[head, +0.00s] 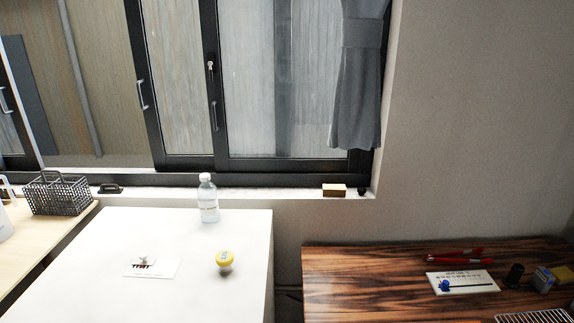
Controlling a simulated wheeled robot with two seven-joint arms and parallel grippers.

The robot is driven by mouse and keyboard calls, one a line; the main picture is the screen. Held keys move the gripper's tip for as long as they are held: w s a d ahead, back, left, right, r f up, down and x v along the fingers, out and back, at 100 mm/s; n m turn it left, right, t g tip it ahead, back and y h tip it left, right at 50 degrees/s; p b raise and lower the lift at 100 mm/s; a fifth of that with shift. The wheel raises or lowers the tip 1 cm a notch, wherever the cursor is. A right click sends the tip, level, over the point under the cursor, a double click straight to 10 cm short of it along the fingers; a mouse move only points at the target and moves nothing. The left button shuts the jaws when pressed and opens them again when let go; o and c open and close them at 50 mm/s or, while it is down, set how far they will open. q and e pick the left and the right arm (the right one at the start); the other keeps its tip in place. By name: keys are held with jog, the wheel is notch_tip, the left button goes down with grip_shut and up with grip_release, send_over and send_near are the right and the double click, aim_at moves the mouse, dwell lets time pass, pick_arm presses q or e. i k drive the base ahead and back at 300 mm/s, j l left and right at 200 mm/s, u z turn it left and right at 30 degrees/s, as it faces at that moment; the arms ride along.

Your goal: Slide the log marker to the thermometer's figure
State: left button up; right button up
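A white log board (475,277) lies on the dark striped wooden table at the lower right. It has a row of small marks and a dark slot line below them. A blue marker (444,285) sits at the left end of that line. The figures on the board are too small to read. I cannot make out a thermometer or its figure in this view. Neither of my grippers is in view.
Red-handled tools (455,256) lie behind the board. A black cylinder (514,275), a small box (542,280) and a wire rack (535,316) are to its right. The white table (90,285) holds a bottle (208,200), a yellow-lidded jar (224,262) and a card (165,268). A gap separates the tables.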

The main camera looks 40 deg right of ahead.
aim_at(444, 286)
jog(key=z, duration=2.45)
